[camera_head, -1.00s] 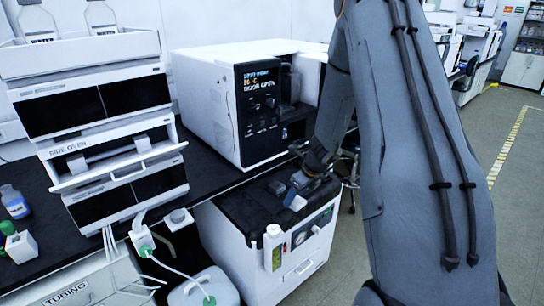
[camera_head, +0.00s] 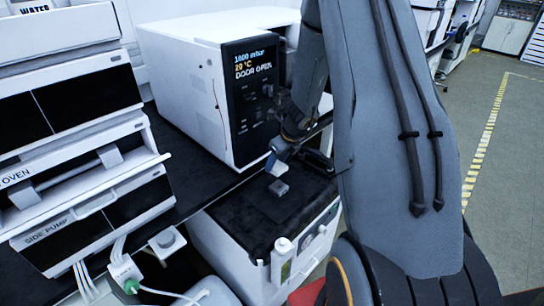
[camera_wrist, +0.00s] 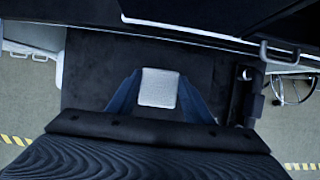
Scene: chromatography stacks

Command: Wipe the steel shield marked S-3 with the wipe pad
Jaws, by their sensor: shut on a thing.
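My gripper (camera_head: 282,158) hangs over the black top of a low white cabinet, in front of the open oven. It is shut on the wipe pad (camera_head: 277,168), a small pale block held above the cabinet top. In the wrist view the wipe pad (camera_wrist: 159,87) is a light grey square between my two blue fingers (camera_wrist: 158,95). I cannot make out a steel shield or an S-3 mark in either view.
The white oven (camera_head: 205,85) behind reads "DOOR OPEN". A stack of white instruments (camera_head: 75,130) stands at the left. Open floor (camera_head: 490,190) lies to the right.

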